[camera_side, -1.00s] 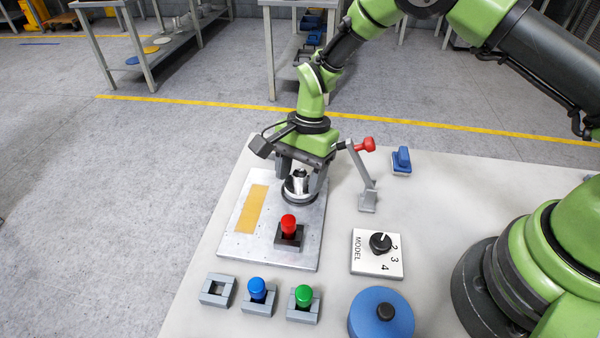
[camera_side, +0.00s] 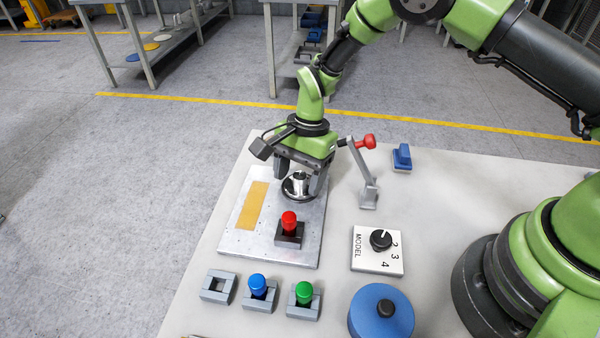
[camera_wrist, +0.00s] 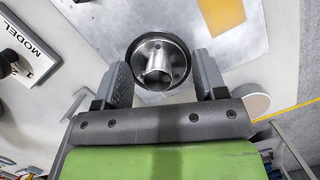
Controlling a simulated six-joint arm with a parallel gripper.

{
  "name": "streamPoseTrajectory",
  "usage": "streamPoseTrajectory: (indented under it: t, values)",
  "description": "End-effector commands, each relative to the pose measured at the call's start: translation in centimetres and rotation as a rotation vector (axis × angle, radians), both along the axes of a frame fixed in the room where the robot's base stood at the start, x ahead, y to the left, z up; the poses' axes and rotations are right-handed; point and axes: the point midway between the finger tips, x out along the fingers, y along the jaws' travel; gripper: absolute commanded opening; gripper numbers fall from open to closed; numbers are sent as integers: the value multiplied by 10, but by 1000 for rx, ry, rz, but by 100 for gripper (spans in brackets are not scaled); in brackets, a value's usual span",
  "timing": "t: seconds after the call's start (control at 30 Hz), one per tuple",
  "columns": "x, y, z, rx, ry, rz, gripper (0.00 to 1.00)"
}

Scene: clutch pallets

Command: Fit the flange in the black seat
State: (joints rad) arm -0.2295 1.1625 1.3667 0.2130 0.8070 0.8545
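The flange is a shiny metal disc with a short tubular hub (camera_wrist: 157,62). It also shows in the side view (camera_side: 299,181). It sits hub up within the black round seat (camera_wrist: 133,47), whose dark rim shows around it. The seat is on the metal plate (camera_side: 235,238), at its far right part. My gripper (camera_side: 299,184) is directly over the seat, with one finger on each side of the flange. In the wrist view the fingers (camera_wrist: 163,72) stand apart, with the flange between them. They look clear of its edge. Whether the flange is fully down is hard to tell.
A lever with a red knob (camera_side: 365,143) stands close right of my gripper. A red-topped peg (camera_side: 289,222) stands in a dark block nearer the camera. A model dial (camera_side: 380,241), a blue round thing (camera_side: 381,316) and blue and green pegs are nearby.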

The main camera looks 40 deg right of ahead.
Motion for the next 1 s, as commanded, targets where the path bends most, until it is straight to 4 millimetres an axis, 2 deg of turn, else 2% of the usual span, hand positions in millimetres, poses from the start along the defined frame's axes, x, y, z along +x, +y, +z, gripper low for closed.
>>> streamPoseTrajectory:
  t: [0.03, 0.17, 0.27, 0.5, 0.7, 0.83, 1.0]
  values:
    - [-5, -2, -5, -7, 16, 5, 70]
    - [-5, -2, 0, -7, 17, 5, 70]
    - [-3, -3, 14, -6, 13, 4, 70]
    - [4, -17, 68, -3, 7, 1, 70]
    - [8, -26, 106, -2, 7, 2, 70]
    - [10, -29, 120, -3, 9, 1, 70]
    - [10, -31, 125, -3, 12, 3, 70]
